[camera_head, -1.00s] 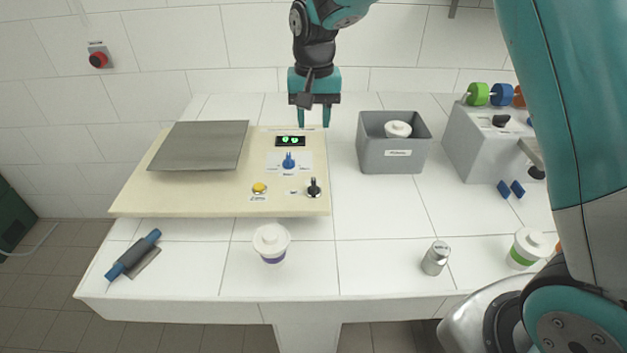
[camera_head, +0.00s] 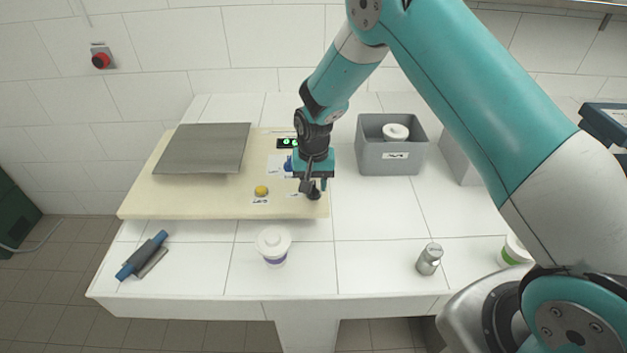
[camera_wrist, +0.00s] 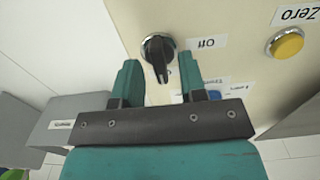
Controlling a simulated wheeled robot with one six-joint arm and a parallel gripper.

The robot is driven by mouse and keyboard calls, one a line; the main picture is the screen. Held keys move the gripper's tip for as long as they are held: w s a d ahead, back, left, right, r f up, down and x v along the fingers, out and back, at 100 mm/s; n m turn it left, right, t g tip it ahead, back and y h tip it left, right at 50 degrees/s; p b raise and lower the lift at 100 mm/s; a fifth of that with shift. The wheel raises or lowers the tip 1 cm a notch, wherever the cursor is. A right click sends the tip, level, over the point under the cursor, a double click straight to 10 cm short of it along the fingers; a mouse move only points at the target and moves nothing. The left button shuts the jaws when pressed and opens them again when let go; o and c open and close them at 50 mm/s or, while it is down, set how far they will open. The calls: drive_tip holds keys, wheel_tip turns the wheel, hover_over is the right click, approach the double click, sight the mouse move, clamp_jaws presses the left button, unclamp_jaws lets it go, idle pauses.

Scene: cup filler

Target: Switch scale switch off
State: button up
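The scale (camera_head: 150,203) is a cream board with a grey weighing plate (camera_head: 203,150) on the table. Its black rotary switch (camera_wrist: 158,50) sits by the "Off" label (camera_wrist: 207,43) in the wrist view; in the head view the switch (camera_head: 313,193) shows just below my gripper. My gripper (camera_wrist: 160,75) is open, its two teal fingers apart, with the switch's pointer near the gap between their tips. The fingers do not visibly touch the switch. A green-lit display (camera_head: 287,143) is partly hidden behind my arm.
A yellow "Zero" button (camera_wrist: 287,44) is near the switch. A blue knob (camera_head: 288,164) is partly hidden by my gripper. A grey bin (camera_head: 391,158) with a white-lidded cup stands right. A lidded cup (camera_head: 272,245), a metal shaker (camera_head: 429,259) and a blue-handled tool (camera_head: 143,254) lie in front.

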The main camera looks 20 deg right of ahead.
drive_tip(key=shift+f, duration=0.35)
clamp_jaws()
